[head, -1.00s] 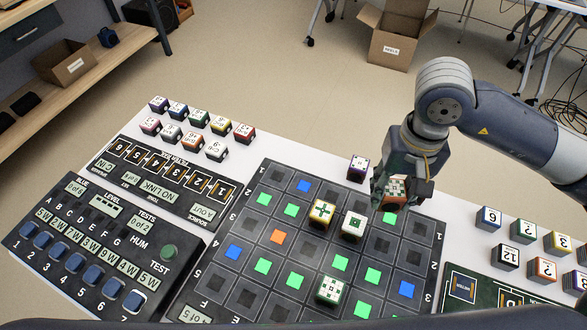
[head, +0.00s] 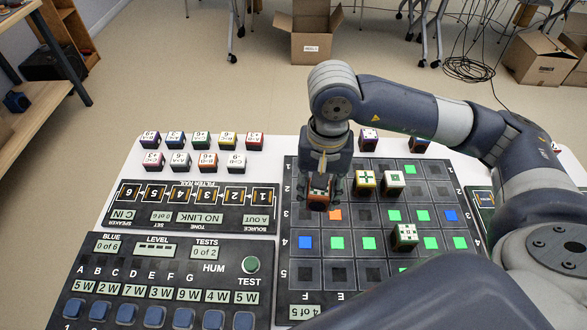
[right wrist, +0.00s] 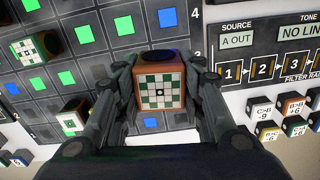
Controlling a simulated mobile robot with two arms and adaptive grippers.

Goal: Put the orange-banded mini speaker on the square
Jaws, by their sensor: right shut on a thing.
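The orange-banded mini speaker (head: 319,193) is held in my right gripper (head: 324,186), over the upper left part of the dark square-grid board (head: 283,300). In the right wrist view the speaker (right wrist: 161,92) sits between both fingers, its green-and-white checkered face toward the camera. An orange-lit square (head: 335,215) shows just below and right of the speaker in the head view. The right wrist view shows no orange-lit square; the speaker and fingers hide part of the board. The height above the board is hard to judge. My left gripper is not in view.
A yellow-banded speaker (head: 365,181) and a white-topped one (head: 392,181) stand on the board right of my gripper; another speaker (head: 405,236) stands lower. Several lettered blocks (head: 201,139) stand at the back left. The button panel (head: 160,283) lies left of the board.

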